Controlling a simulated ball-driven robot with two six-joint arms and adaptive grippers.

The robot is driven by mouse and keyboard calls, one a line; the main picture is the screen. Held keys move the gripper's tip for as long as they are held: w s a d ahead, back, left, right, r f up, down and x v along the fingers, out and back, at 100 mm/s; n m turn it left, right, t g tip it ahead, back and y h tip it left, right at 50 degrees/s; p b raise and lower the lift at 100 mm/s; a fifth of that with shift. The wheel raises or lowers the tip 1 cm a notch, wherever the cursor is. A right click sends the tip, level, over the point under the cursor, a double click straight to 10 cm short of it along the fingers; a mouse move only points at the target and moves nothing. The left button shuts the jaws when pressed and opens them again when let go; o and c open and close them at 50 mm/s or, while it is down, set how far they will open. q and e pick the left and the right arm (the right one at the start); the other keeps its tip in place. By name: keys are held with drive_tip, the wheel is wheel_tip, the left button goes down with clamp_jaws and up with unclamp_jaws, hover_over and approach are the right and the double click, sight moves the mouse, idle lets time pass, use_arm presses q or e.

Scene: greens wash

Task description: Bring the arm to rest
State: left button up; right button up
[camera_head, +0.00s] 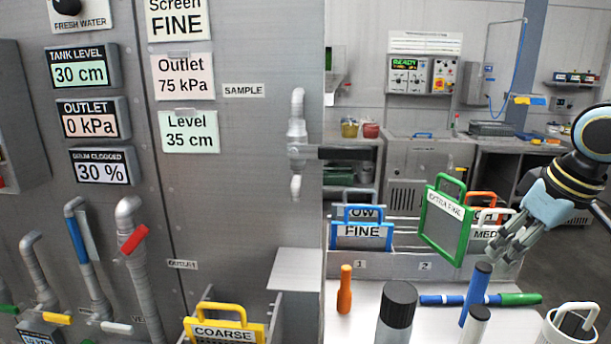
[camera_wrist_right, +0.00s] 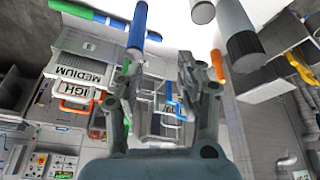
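My right arm comes in from the right in the head view. Its gripper (camera_head: 500,248) hangs just right of the green-framed EXTRA FINE screen (camera_head: 431,241), above the white table. In the wrist view the right gripper's fingers (camera_wrist_right: 165,72) stand apart with nothing clearly held between them. The EXTRA FINE screen stands tilted at the rack (camera_head: 377,266); I cannot tell how it is seated. My left gripper is not in view.
Blue FINE (camera_head: 345,231) and white MEDIUM (camera_wrist_right: 80,72) screens stand in the rack. Orange (camera_head: 344,290), black-capped (camera_head: 398,307) and blue-capped items stand on the table (camera_head: 360,325), with a white handled container (camera_head: 572,328) at right. A yellow COARSE screen (camera_head: 222,331) is at lower left.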

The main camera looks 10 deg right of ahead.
drive_tip(key=s+a+f, duration=0.8)
drive_tip(key=a, duration=0.1)
drive_tip(key=s+a+f+m+h, duration=0.15)
drive_tip(key=s+a, duration=0.45)
drive_tip(key=s, duration=0.6)
wheel_tip(320, 180, down, 35)
drive_tip(key=s+d+g+b, duration=0.2)
drive_tip(key=d+b, duration=0.1)
drive_tip(key=b, duration=0.5)
use_arm(q)
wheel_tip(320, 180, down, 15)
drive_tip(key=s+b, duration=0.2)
drive_tip(key=b, duration=0.5)
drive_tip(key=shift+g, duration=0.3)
use_arm(e)
drive_tip(key=s+f+g, duration=0.1)
drive_tip(key=s+f, duration=1.7)
drive_tip(key=f, duration=0.4)
drive_tip(key=shift+s+d+f, duration=0.25)
drive_tip(key=shift+s+d, duration=0.15)
drive_tip(key=shift+d, duration=0.05)
drive_tip(key=shift+o, duration=0.4)
drive_tip(key=shift+y, duration=0.25)
